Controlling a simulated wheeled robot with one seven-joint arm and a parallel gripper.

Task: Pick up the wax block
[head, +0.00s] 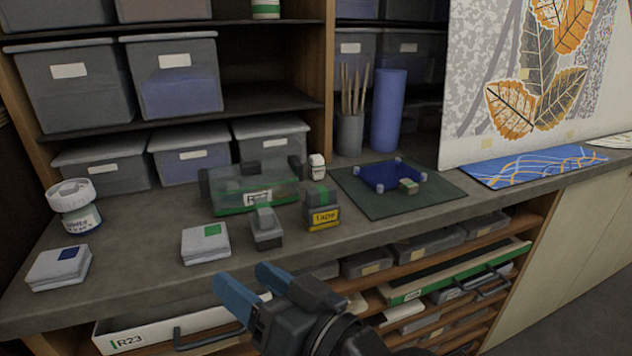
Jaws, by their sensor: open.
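A small tan block (408,187), which looks like the wax block, sits at the front right corner of a blue square sheet (385,176). The sheet lies on a dark green mat (362,203) on the grey counter, with small pale pieces at its corners. My gripper (243,276) is in the lower middle, in front of the counter's edge. Its two blue fingers are apart with nothing between them. It is well to the left of the tan block and nearer to me.
A clear green-based box (254,190), a grey stamp-like object (266,229) and a yellow-labelled container (322,208) stand left of the mat. A brush pot (350,133) and blue cylinder (387,112) stand behind.

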